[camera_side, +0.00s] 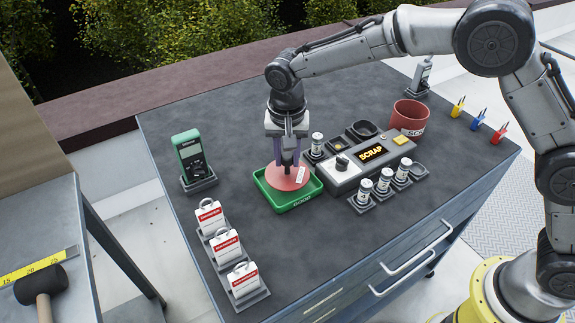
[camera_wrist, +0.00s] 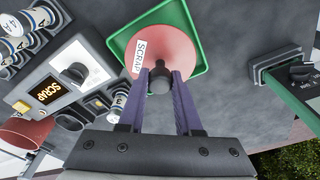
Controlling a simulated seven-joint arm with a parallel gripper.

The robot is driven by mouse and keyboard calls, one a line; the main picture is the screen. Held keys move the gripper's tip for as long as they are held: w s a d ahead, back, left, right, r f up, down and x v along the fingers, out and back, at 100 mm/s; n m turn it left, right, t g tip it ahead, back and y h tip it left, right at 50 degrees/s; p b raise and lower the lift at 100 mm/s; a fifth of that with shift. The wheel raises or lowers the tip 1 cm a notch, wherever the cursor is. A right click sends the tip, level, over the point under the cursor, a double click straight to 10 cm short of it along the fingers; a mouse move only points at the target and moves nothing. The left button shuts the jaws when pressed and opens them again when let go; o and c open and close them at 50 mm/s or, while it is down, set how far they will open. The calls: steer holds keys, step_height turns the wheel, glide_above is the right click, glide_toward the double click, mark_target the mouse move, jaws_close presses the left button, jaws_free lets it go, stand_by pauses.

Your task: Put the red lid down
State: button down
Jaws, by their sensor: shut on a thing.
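The red lid (camera_side: 282,181) is a round disc with a white label. In the wrist view the lid (camera_wrist: 172,45) has a dark knob at its centre, and the label reads SCRAP. My gripper (camera_side: 288,164) points down and is shut on the knob; its purple fingers (camera_wrist: 160,78) stand on both sides of it. The lid is over the green tray (camera_side: 284,206), roughly level with its rim. I cannot tell whether it touches the tray floor. The tray's corner (camera_wrist: 190,14) shows past the lid. The red scrap bin (camera_side: 407,116) stands open at the back right.
A grey console with a lit SCRAP display (camera_side: 371,153) is right of the tray. Several white vials (camera_side: 383,180) stand around it. White-red packets (camera_side: 226,245) are in front left, and a green handheld device (camera_side: 188,152) is at left. The dark table is clear between them.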

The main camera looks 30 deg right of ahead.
mark_target(287, 168)
steer(key=shift+f, duration=1.5)
steer(key=shift+f, duration=0.15)
steer(key=c, duration=0.6)
jaws_free()
step_height(287, 168, up, 12)
steer(key=s, duration=0.1)
steer(key=shift+s+a, duration=0.15)
steer(key=shift+a, duration=0.25)
